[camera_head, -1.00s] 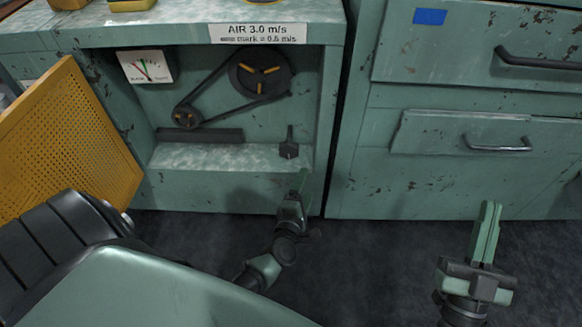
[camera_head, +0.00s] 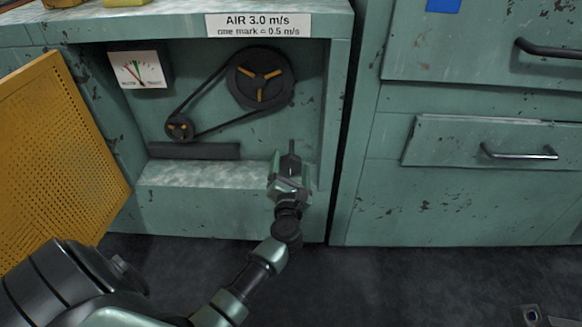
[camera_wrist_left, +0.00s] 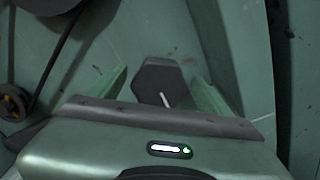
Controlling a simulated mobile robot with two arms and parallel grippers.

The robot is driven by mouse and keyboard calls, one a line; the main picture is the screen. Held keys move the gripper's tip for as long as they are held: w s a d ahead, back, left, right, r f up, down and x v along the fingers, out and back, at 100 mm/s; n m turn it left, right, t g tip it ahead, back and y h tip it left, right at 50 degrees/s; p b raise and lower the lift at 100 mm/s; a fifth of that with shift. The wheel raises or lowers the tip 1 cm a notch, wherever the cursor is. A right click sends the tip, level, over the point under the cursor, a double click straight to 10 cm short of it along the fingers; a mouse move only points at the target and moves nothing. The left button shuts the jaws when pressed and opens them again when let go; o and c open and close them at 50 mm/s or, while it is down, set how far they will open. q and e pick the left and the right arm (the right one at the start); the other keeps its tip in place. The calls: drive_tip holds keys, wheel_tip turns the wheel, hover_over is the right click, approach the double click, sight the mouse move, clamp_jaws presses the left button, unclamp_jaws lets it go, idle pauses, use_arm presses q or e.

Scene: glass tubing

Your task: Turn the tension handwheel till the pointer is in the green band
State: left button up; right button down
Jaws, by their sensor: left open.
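The black handwheel (camera_wrist_left: 157,78) sits low in the cabinet recess. In the left wrist view it is between the two green fingers of my left gripper (camera_head: 290,168), which is open, with a gap on each side. The white dial gauge (camera_head: 139,69) is at the recess's upper left. It has a green mark near the middle and a red line left of it; the exact pointer reading is too small to tell. A small part of my right arm (camera_head: 529,315) shows at bottom right.
A yellow perforated panel (camera_head: 60,160) leans at left. The recess's right wall is close to my left gripper. Drawers (camera_head: 490,145) stand at right.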

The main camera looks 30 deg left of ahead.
use_arm(q)
drive_tip(key=shift+w+a, duration=0.2)
drive_tip(key=shift+w, duration=0.1)
